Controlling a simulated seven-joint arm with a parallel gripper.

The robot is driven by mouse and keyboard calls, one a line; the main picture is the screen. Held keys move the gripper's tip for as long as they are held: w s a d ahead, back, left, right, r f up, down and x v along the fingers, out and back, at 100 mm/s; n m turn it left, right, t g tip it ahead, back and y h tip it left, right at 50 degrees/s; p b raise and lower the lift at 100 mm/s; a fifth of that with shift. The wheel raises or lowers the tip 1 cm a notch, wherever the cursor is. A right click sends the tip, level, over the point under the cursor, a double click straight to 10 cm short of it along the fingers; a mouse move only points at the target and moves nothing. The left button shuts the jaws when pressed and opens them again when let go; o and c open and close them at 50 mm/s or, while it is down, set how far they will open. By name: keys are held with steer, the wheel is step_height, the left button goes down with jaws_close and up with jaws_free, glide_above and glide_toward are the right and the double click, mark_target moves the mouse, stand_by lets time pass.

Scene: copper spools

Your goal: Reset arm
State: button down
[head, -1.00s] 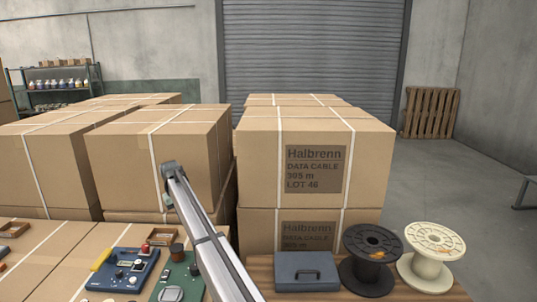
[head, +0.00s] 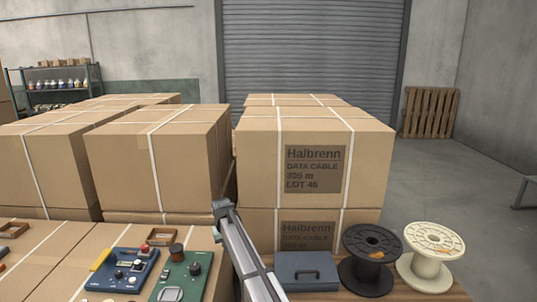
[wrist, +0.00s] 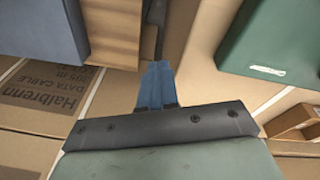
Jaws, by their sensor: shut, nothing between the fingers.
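My gripper (wrist: 157,84) shows in the wrist view as two blue fingers lying together, shut with nothing between them. It hangs in free space over the gap between the box with the "Halbrenn" label and the green device. In the head view, my arm ends near the front corner of the middle boxes, and its fingers cannot be made out there. The green device (head: 178,278) lies to the left of my arm, on a carton top. It also shows at the upper right of the wrist view (wrist: 275,45).
A blue-grey case (head: 305,272), a black spool (head: 360,277) and a cream spool (head: 430,268) stand on a wooden surface (head: 455,292) at right. A blue device (head: 122,270) lies at left. Strapped cartons (head: 260,150) stand behind.

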steer(key=s+d+f+n, duration=0.2)
steer(key=s+f+n, duration=0.2)
steer(key=s, duration=0.5)
steer(key=s+d+f+n, duration=0.3)
steer(key=s+f, duration=0.1)
steer(key=s, duration=0.6)
steer(key=s+d+f+m+g, duration=0.1)
steer(key=s+d+f+g, duration=0.1)
steer(key=s+d+f, duration=1.55)
steer(key=s+d+f+m+g, duration=0.2)
steer(key=s+d+f+m, duration=0.1)
steer(key=s, duration=0.6)
steer(key=s+d+f+m+g, duration=0.2)
steer(key=s+d+f+m, duration=0.2)
steer(key=s, duration=0.5)
steer(key=s+d+f+m+g, duration=0.2)
steer(key=s+f, duration=0.4)
steer(key=s, duration=0.3)
steer(key=shift+d+m+g, duration=0.4)
steer(key=shift+d+m, duration=0.3)
steer(key=shift+d, duration=0.1)
steer(key=c, duration=1.8)
jaws_free()
steer(key=shift+c, duration=0.2)
